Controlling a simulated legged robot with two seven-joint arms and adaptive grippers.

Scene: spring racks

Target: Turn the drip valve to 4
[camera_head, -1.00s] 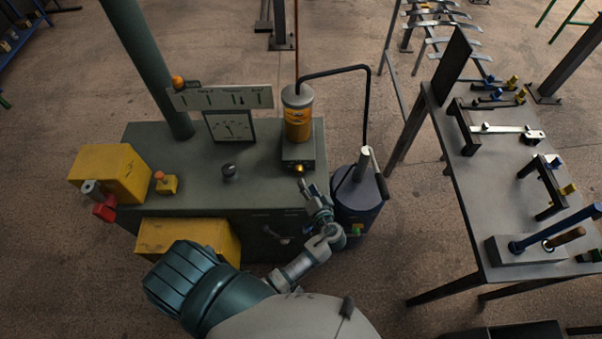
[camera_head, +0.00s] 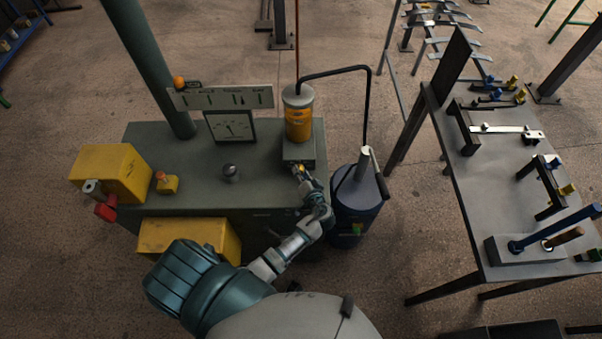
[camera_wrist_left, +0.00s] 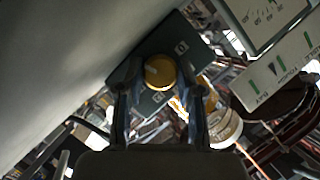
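The drip valve's round yellow knob (camera_wrist_left: 158,72) sits on a dark plate with small white marks in the left wrist view. In the head view the knob (camera_head: 299,168) is at the front of the block under the amber oil cup (camera_head: 298,122), partly hidden by my gripper. My left gripper (camera_head: 302,176) is at the knob. In the left wrist view its two fingers (camera_wrist_left: 160,85) stand apart, one on each side of the knob. I cannot see clear contact. The number the knob points to is too small to read. My right gripper is out of view.
A dark pipe (camera_head: 366,100) runs from the cup to a blue drum (camera_head: 358,200) on the right. A black knob (camera_head: 230,172) and yellow boxes (camera_head: 188,236) are to the left.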

